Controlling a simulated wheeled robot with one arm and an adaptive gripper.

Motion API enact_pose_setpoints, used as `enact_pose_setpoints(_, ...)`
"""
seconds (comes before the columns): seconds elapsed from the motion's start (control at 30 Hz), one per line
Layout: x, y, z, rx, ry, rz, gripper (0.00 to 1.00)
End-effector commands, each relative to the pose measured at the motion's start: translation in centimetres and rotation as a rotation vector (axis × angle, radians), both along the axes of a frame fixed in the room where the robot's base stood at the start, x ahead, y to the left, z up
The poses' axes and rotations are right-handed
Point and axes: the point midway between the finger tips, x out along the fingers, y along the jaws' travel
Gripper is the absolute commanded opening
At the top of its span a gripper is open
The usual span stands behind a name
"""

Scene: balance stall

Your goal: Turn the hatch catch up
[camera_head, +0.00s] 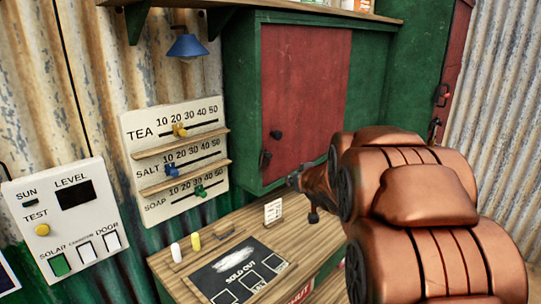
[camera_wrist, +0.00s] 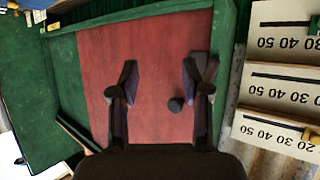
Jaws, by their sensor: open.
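The hatch is a red door (camera_head: 305,85) in a green cabinet; it is shut. A dark round knob (camera_head: 276,134) sits near its left edge. Just below the knob is a small dark catch (camera_head: 265,158) at the door's edge; its exact turn is hard to tell. My gripper (camera_head: 302,194) is in front of the cabinet's lower part, partly hidden by my copper arm. In the wrist view, which is turned over, my open, empty gripper (camera_wrist: 157,78) faces the red door (camera_wrist: 145,45). The knob (camera_wrist: 176,104) shows between the fingers, and the catch (camera_wrist: 203,62) is partly behind the right finger.
A price board with sliders (camera_head: 205,112) hangs left of the cabinet. A switch panel (camera_head: 75,208) is at far left, and a blue lamp (camera_head: 187,46) hangs above.

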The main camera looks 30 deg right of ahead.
Motion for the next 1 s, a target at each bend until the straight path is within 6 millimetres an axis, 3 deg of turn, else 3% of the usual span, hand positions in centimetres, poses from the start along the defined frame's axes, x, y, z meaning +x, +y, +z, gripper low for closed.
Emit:
enact_pose_setpoints(0.1, 2.2, -1.0, 1.2, 0.026, -0.106, 0.072, 0.47)
enact_pose_setpoints(0.3, 4.4, -1.1, 2.6, 0.112, -0.263, 0.23, 0.47)
enact_pose_setpoints(0.6, 4.0, 0.3, 3.5, 0.289, -0.416, 0.466, 0.47)
enact_pose_setpoints(0.8, 3.5, 1.0, 3.7, 0.347, -0.446, 0.528, 0.47)
enact_pose_setpoints(1.0, 4.9, 1.5, 3.8, 0.349, -0.446, 0.534, 0.47)
